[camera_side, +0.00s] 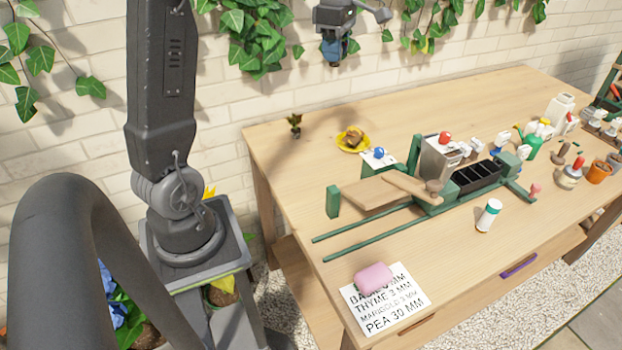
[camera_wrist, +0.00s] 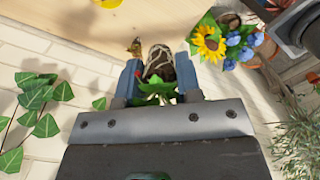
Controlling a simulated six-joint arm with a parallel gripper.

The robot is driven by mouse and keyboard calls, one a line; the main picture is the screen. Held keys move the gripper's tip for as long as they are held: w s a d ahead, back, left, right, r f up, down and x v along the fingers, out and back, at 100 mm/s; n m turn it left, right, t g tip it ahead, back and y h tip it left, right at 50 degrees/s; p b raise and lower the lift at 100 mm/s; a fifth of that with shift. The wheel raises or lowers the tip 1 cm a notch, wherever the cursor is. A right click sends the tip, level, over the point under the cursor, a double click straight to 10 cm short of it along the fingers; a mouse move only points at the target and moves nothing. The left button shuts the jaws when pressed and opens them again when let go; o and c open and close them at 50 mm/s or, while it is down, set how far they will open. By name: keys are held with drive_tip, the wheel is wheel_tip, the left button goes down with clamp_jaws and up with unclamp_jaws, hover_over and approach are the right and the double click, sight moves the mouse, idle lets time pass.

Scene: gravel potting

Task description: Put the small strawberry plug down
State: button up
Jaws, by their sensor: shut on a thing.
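My gripper (camera_wrist: 158,78) is shut on a plug (camera_wrist: 159,62) with a brown root ball in pale netting, green leaves toward the palm and a bit of red at its left. In the side view my gripper (camera_side: 335,50) is high at the back, in front of the brick wall and well above the table's height; the plug is not clear there. A small plant (camera_side: 295,122) stands at the far left corner of the wooden table (camera_side: 290,170). It also shows in the wrist view (camera_wrist: 135,47), just beyond the held plug.
A yellow saucer (camera_side: 353,147) holding a brown lump is near the table's back edge. A green-railed wooden fixture (camera_side: 375,192) with a black cell tray (camera_side: 475,177) fills the middle. A pink block (camera_side: 374,278) lies on a printed card (camera_side: 412,290). The back left tabletop has free room.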

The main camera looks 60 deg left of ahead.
drive_tip(key=s+a+f+n, duration=0.1)
drive_tip(key=s+a+n, duration=0.2)
drive_tip(key=s, duration=0.5)
drive_tip(key=s+a+f+n, duration=0.2)
drive_tip(key=s+a+n, duration=0.1)
drive_tip(key=s, duration=0.5)
hover_over(311, 179)
wheel_tip(311, 179, down, 24)
drive_tip(key=shift+f, duration=2.1)
drive_tip(key=shift+f, duration=0.2)
drive_tip(key=o, duration=0.9)
drive_tip(key=shift+o, duration=0.2)
